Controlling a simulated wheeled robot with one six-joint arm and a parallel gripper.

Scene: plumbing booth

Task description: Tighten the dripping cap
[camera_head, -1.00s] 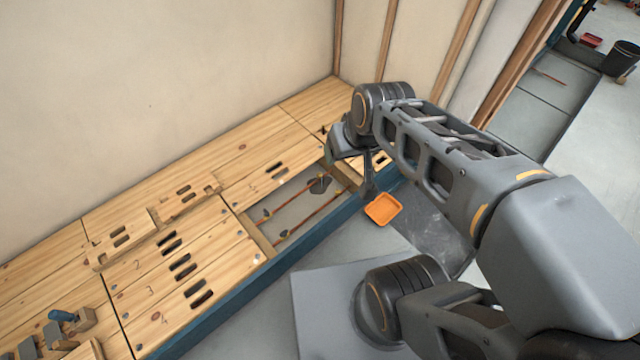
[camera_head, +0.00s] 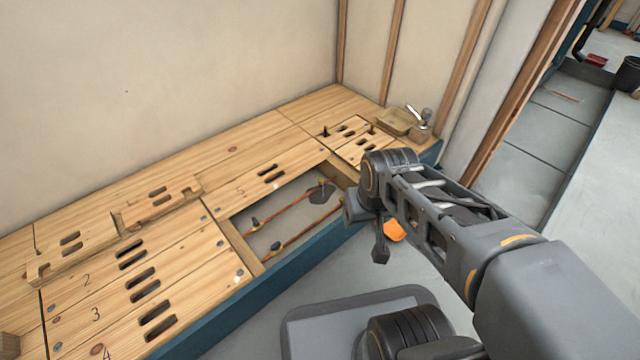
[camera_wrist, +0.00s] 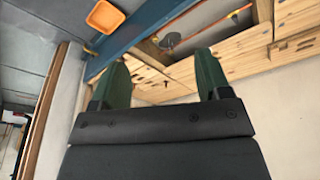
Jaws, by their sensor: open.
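Two copper pipes run through an open bay in the plank deck; the nearer pipe (camera_head: 290,240) and the farther pipe (camera_head: 280,211) carry small brass-coloured fittings at their ends. A dark wet-looking patch (camera_head: 320,193) lies on the bay floor by the far pipe's right end; it also shows in the wrist view (camera_wrist: 170,40). Which fitting is the dripping cap I cannot tell. My gripper (camera_head: 381,250) hangs just outside the deck's blue front edge, right of the bay. In the wrist view its green fingers (camera_wrist: 162,72) are apart and empty.
An orange tray (camera_head: 395,231) on the floor is partly hidden behind my gripper; it is clear in the wrist view (camera_wrist: 105,17). A shallow tan tray (camera_head: 397,121) sits at the deck's far right corner. Slotted planks (camera_head: 140,285) cover the left. Walls close the back.

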